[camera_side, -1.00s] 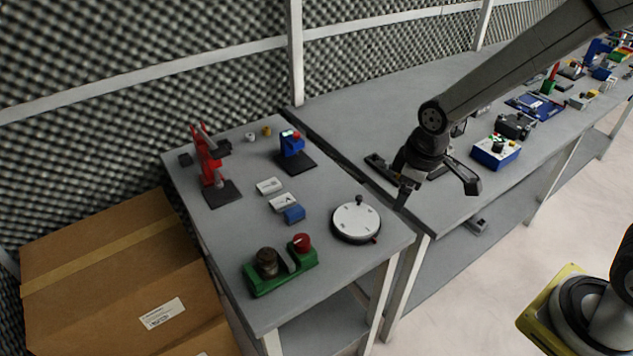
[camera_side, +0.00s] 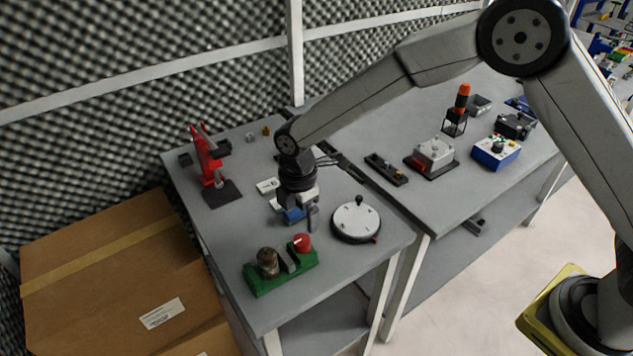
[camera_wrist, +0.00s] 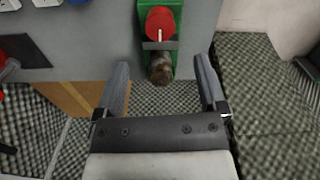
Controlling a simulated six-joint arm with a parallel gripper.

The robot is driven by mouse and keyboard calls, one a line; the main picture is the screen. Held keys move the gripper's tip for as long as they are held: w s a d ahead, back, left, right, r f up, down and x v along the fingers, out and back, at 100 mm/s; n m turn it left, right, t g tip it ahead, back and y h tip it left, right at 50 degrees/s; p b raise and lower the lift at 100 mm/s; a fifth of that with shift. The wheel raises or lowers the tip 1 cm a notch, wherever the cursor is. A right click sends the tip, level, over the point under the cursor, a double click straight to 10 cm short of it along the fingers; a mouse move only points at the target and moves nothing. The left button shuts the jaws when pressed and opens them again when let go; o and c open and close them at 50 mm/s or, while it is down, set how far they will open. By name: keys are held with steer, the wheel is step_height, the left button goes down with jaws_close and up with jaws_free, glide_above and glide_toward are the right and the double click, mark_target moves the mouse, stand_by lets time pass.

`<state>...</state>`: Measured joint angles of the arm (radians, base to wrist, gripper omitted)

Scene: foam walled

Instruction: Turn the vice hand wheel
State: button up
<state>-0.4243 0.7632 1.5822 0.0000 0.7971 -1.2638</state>
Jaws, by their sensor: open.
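The green vice (camera_side: 281,272) stands near the front left edge of the near table, with a red hand wheel (camera_side: 302,242) at its right end and a brown ribbed round part (camera_side: 267,261) at its left. In the wrist view the red wheel (camera_wrist: 160,24) shows a white mark, and the brown part (camera_wrist: 160,70) lies between the fingers' lines of sight. My gripper (camera_side: 300,222) is above the table, behind the vice and apart from it. It is open and empty; both fingers show in the wrist view (camera_wrist: 162,78). It partly hides a blue block.
A white dial with a black knob (camera_side: 356,219) sits right of the vice. A red upright fixture (camera_side: 207,160) stands at the back left. A cardboard box (camera_side: 105,265) is beside the table. A grey block device (camera_side: 433,155) and blue box (camera_side: 495,152) are on the far table.

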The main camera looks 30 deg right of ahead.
mark_target(302, 239)
steer(key=shift+f, duration=0.15)
steer(key=shift+f, duration=3.75)
steer(key=shift+c, duration=0.2)
jaws_close()
